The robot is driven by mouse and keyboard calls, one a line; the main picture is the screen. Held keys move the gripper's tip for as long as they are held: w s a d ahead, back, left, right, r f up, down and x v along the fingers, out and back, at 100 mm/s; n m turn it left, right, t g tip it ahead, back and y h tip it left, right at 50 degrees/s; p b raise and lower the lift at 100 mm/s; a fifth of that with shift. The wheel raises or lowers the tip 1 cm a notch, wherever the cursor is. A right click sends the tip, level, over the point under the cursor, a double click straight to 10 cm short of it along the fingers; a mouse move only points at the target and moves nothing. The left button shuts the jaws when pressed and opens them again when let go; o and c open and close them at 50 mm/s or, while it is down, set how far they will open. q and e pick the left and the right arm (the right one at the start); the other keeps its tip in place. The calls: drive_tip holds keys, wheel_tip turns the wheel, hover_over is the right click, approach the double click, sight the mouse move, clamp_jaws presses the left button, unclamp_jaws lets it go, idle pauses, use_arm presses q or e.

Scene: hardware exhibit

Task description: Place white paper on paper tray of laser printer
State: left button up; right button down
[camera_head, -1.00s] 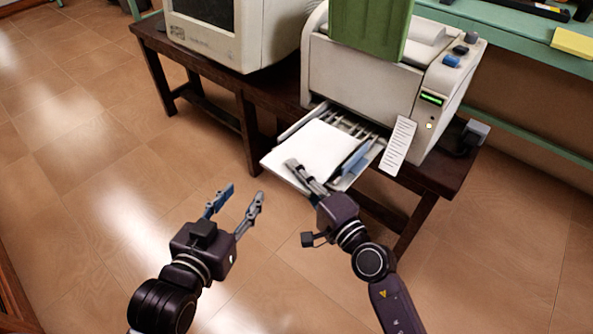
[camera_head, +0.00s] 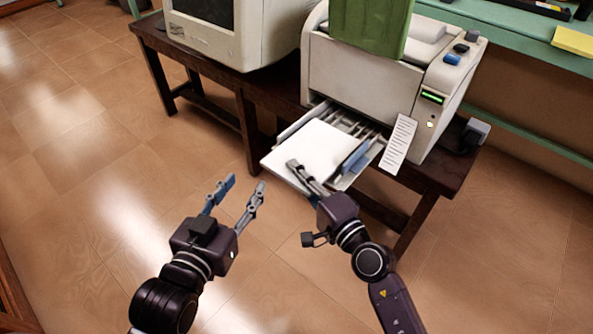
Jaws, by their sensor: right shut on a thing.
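The white paper (camera_head: 314,146) lies flat over the left and front part of the pulled-out paper tray (camera_head: 345,182) of the laser printer (camera_head: 365,85). Slats and a blue guide of the tray show to the paper's right and behind it. My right gripper (camera_head: 291,165) is at the paper's front edge, its fingers close together and shut on the paper. How far the fingers reach under the paper is hidden. My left gripper (camera_head: 242,183) is open and empty above the floor, left of the tray.
The printer stands on a dark wooden bench (camera_head: 222,72) beside an old monitor (camera_head: 240,30). A green object (camera_head: 368,25) covers part of the printer's top. A printed label strip (camera_head: 399,145) hangs at its front. A green shelf (camera_head: 515,40) is behind. The floor at left is clear.

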idle(0.4)
drive_tip(key=c, duration=2)
unclamp_jaws()
drive_tip(key=shift+o, duration=0.2)
drive_tip(key=shift+f, duration=0.1)
drive_tip(key=v, duration=1.2)
